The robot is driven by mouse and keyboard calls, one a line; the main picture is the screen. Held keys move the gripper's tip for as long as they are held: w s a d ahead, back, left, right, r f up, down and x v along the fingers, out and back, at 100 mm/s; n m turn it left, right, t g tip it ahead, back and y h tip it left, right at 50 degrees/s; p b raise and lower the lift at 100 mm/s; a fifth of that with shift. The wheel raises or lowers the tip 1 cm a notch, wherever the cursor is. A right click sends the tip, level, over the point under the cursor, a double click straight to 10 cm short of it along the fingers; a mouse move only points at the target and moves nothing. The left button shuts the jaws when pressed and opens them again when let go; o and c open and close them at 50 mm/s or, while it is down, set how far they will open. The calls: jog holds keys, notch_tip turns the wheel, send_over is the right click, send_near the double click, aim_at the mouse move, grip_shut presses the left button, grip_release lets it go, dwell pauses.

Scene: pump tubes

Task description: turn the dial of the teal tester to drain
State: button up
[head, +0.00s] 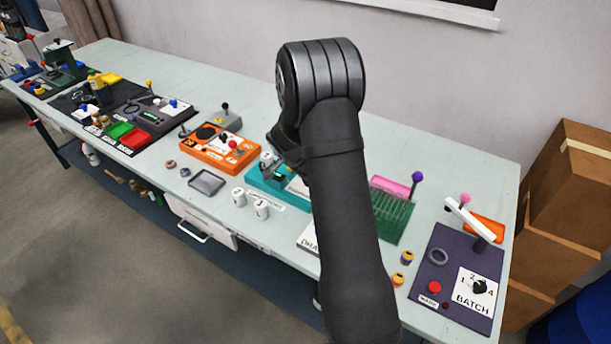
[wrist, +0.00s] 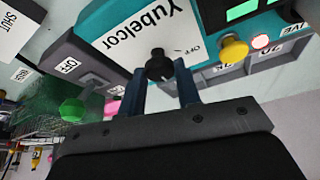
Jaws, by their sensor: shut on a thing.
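The teal tester (head: 256,191) sits mid-table in the head view, partly hidden by my arm. The wrist view shows its teal casing (wrist: 120,78) close up, with a white panel reading "Yubelcor". Its black dial (wrist: 158,62) is between the fingers of my gripper (wrist: 161,70), which is shut on it. The word OFF is printed beside the dial; I cannot read a drain mark or tell where the dial points. My arm hides the gripper's fingers in the head view.
An orange device (head: 205,158) stands left of the tester, white cups (head: 261,209) in front. A green rack (head: 393,222) and a dark BATCH panel (head: 440,300) are right.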

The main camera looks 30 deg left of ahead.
jog(key=shift+s, duration=0.1)
jog(key=o, duration=0.9)
jog(key=shift+o, duration=0.2)
jog(key=v, duration=1.7)
jog(key=shift+s, duration=0.15)
jog(key=shift+r, duration=0.1)
jog(key=x, duration=1.7)
jog(key=shift+w, duration=0.25)
